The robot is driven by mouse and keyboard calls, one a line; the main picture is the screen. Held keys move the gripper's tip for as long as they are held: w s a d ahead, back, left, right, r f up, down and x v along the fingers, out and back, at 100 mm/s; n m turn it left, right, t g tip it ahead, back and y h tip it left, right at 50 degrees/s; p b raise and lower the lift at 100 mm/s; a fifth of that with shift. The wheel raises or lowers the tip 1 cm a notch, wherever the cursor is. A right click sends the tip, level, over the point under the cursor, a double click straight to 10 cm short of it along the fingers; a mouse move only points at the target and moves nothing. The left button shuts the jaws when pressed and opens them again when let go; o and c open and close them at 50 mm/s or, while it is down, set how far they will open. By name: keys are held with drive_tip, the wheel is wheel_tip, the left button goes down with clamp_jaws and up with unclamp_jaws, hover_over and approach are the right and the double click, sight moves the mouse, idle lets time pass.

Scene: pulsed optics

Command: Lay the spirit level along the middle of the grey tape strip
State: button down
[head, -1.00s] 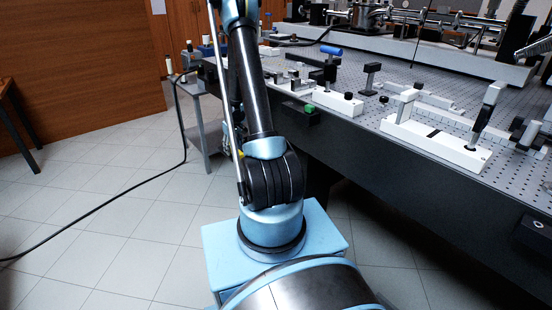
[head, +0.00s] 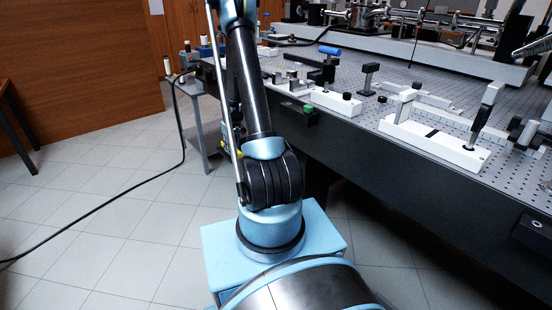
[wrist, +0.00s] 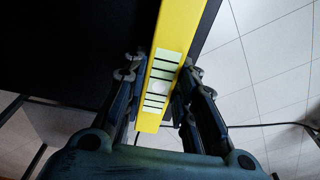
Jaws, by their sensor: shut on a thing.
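The spirit level (wrist: 180,30) is a long yellow bar with pale panels crossed by dark lines. In the wrist view it runs from the top edge down between the fingers of my gripper (wrist: 160,78), tilted to the right in the picture. My gripper is shut on it, with one finger on each side. The level's far end is cut off by the top of the wrist view. In the head view my arm hides most of the gripper and level. I cannot make out the grey tape strip in either view.
A perforated optical table (head: 440,90) fills the right of the head view, carrying white mounting blocks (head: 432,142), posts and rails. A small grey stand (head: 204,125) with bottles is beyond my arm.

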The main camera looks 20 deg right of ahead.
drive_tip(key=shift+w+r, duration=0.15)
drive_tip(key=shift+r, duration=2.55)
drive_tip(key=shift+a+f, duration=0.1)
